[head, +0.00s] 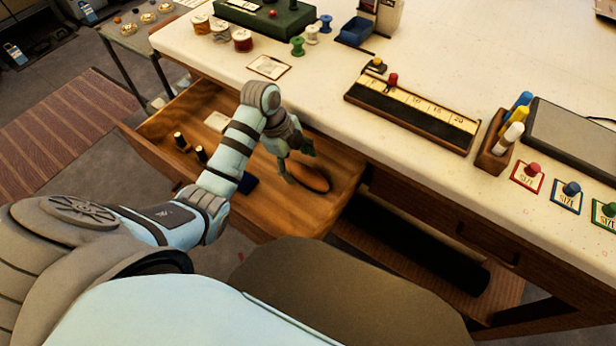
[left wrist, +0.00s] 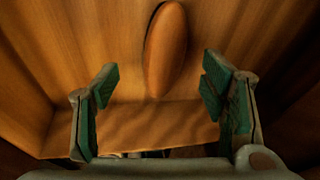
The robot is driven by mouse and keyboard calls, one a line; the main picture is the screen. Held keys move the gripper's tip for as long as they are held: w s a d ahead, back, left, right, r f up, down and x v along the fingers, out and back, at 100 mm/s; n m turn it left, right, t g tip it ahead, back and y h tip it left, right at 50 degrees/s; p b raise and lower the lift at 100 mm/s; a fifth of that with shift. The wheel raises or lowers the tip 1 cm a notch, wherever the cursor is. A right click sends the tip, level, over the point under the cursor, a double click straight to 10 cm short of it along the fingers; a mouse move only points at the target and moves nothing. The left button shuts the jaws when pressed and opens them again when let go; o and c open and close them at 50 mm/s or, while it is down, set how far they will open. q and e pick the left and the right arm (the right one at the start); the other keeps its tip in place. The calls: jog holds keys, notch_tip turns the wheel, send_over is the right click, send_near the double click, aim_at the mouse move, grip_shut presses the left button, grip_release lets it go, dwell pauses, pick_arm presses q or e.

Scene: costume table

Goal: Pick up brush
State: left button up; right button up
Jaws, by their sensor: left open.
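The brush (head: 308,176) lies in the open wooden drawer (head: 285,219), near its right end. Its smooth brown oval back faces up, and no bristles or handle can be made out. My left gripper (head: 296,165) is inside the drawer area, just beside the brush in the head view. In the left wrist view the brush (left wrist: 166,50) lies ahead of the open left fingers (left wrist: 155,92), roughly centred between them, with nothing held. My right gripper is not in view.
The drawer also holds dark spools (head: 200,153) and a dark blue item (head: 248,183). The white tabletop (head: 330,95) overhangs the drawer's back. On it are a slotted ruler board (head: 412,112), a pen holder (head: 495,145) and thread spools (head: 242,40).

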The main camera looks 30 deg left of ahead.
aim_at(306, 173)
pick_arm(q)
jog(key=shift+w+d, duration=0.2)
jog(key=shift+d, duration=0.2)
jog(key=b+x, duration=0.1)
jog(key=x, duration=0.4)
jog(key=shift+a+f+b, duration=0.1)
jog(key=shift+b, duration=0.25)
jog(key=c, duration=1.3)
jog(key=shift+c, duration=0.2)
jog(key=shift+a+r+p, duration=0.25)
jog(key=shift+r+p, duration=0.1)
jog(key=shift+r, duration=0.3)
notch_tip(306, 173, up, 6)
jog(key=shift+f+p, duration=0.15)
jog(key=shift+p, duration=0.75)
jog(key=s+a+b, duration=0.1)
jog(key=a, duration=1.8)
jog(key=shift+a+b, duration=0.25)
jog(key=shift+b, duration=0.15)
